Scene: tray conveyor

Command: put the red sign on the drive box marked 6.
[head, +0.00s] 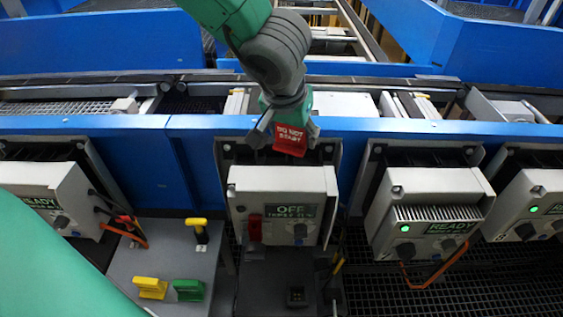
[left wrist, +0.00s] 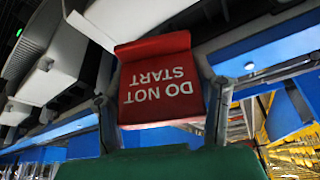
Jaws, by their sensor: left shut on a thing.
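The red sign (head: 291,140), lettered "DO NOT START", is in my left gripper (head: 287,132). The gripper is shut on it, with one finger at each side. In the left wrist view the red sign (left wrist: 160,82) appears upside down between the fingers. The sign is above the rear edge of a grey drive box (head: 278,183) whose display reads "OFF". I cannot tell whether it touches the box. No 6 is legible on this box. A red part (head: 254,228) and a dark knob (head: 300,231) are on its front. My right gripper is not in view.
A grey stand (head: 160,262) at left holds a yellow block (head: 151,287), a green block (head: 188,290) and a yellow-handled item (head: 197,228). Other drive boxes (head: 428,208) with "READY" displays stand to both sides. A blue conveyor rail (head: 400,130) runs behind the boxes.

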